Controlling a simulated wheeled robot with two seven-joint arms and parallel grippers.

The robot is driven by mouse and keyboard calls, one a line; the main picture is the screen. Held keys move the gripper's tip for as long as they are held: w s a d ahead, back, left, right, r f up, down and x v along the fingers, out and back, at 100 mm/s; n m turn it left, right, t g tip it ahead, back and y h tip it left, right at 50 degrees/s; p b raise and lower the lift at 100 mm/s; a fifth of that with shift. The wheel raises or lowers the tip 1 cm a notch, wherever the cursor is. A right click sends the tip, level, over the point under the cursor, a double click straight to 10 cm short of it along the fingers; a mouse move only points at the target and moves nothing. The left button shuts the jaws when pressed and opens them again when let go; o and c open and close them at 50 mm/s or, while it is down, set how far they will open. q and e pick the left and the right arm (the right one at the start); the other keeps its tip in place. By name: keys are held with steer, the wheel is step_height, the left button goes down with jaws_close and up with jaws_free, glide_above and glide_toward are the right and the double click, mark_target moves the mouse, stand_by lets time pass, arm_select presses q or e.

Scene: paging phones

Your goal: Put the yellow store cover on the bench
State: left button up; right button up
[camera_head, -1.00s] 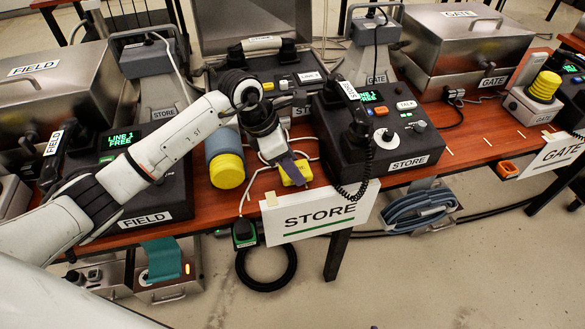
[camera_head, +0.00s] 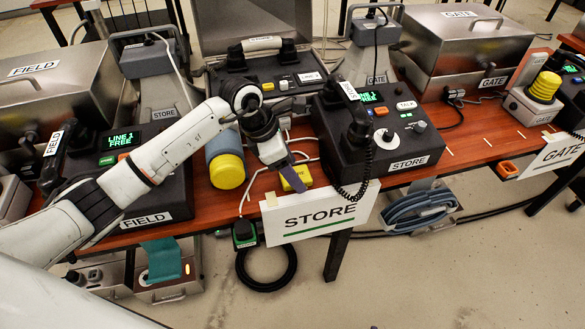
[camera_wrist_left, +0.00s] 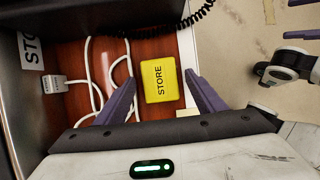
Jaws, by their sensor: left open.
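The yellow store cover (camera_head: 297,178) is a small square block at the front edge of the red-brown bench (camera_head: 210,205). In the left wrist view the cover (camera_wrist_left: 159,80) lies label up, reading STORE. My left gripper (camera_head: 286,172) is over it, its purple fingers open on either side of the cover. Gaps show between the fingers and the cover in the wrist view. My right gripper (camera_wrist_left: 296,19) shows partly at the right edge of the wrist view, off the bench, its two fingertips apart with nothing between them.
The STORE phone unit (camera_head: 375,140) stands right of the cover, its coiled cord hanging close by. A blue-grey cylinder with a yellow end (camera_head: 226,165) lies to the left. White cable (camera_wrist_left: 92,75) loops beside the cover. The STORE sign (camera_head: 320,212) hangs on the front edge.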

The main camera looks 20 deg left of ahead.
arm_select(q)
steer(key=v, duration=1.1)
steer(key=shift+r, duration=0.3)
